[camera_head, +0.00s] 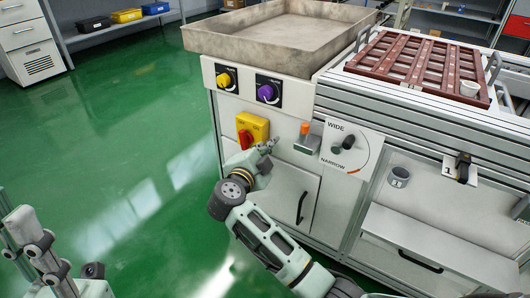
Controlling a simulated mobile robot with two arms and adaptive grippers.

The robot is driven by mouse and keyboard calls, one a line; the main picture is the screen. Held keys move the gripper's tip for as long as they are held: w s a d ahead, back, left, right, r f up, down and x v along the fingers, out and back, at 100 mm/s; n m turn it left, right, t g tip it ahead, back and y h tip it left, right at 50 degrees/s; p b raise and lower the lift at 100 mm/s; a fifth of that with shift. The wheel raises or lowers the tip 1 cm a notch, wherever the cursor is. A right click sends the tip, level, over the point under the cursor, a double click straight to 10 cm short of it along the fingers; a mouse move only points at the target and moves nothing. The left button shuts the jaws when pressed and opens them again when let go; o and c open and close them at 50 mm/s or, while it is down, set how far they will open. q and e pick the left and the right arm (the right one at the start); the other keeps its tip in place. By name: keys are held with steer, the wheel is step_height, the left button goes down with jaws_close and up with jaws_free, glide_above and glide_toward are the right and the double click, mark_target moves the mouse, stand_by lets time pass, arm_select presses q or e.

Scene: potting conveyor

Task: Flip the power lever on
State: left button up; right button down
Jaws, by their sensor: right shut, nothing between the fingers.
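A yellow switch box (258,126) with a red handle (245,139) is on the machine's front panel. To its right, a small lever with an orange tip (304,129) stands upright on a grey base (307,146). I see no label telling which is the power lever. My right gripper (268,145) is shut and empty, just below and right of the red handle and left of the grey base. I cannot tell whether it touches the box. Parts of my left arm show at the lower left; its jaws cannot be made out.
A yellow knob (226,79) and a purple knob (268,92) sit above the box. A WIDE/NARROW dial plate (352,147) is to the right. A large tray (280,32) and a brown rack (420,60) are on top. The green floor (130,150) at left is clear.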

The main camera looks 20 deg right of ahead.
steer(key=shift+s+d+r+p+v, duration=0.15)
steer(key=shift+p+v, duration=0.3)
steer(key=shift+v, duration=0.85)
steer(key=shift+s+d+r+p+v, duration=0.15)
steer(key=shift+p+v, duration=0.25)
steer(key=shift+v, duration=0.85)
steer(key=shift+w+f, duration=0.1)
steer(key=shift+w, duration=0.05)
